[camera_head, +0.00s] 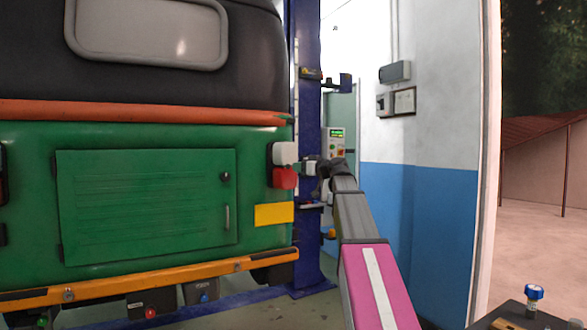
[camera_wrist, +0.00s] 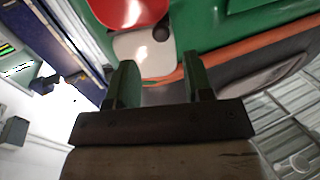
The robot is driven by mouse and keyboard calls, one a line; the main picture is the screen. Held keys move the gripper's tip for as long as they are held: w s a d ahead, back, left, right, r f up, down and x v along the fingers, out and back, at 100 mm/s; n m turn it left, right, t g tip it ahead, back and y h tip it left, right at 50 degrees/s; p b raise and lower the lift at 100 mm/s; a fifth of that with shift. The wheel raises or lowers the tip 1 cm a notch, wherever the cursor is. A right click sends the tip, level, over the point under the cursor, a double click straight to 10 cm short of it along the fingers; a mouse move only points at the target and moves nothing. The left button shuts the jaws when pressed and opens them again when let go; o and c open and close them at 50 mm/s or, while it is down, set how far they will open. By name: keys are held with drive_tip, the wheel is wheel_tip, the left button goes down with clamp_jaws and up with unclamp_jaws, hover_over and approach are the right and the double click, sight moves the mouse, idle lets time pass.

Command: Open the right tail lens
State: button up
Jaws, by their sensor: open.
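The right tail lens is on the right rear corner of the green rickshaw (camera_head: 150,140). It has a white upper part (camera_head: 284,153) and a red lower part (camera_head: 284,178). In the wrist view the picture is turned over, with the red part (camera_wrist: 125,10) at the top and the white part (camera_wrist: 145,55) below it. A dark round spot lies at their edge. My gripper (camera_head: 303,168) is just right of the lens. In the wrist view my gripper (camera_wrist: 160,65) is open, with nothing held between its fingers. I cannot tell whether a finger touches the lens.
A blue lift post (camera_head: 306,60) stands close behind my gripper. A control box (camera_head: 334,142) is beyond it. A yellow plate (camera_head: 273,214) is below the lens, and an orange bumper (camera_head: 150,282) runs along the bottom. A blue and white wall is at the right.

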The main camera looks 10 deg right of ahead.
sight(289, 166)
drive_tip(key=x, duration=0.5)
drive_tip(key=shift+w+a, duration=0.25)
drive_tip(key=shift+a, duration=0.05)
clamp_jaws()
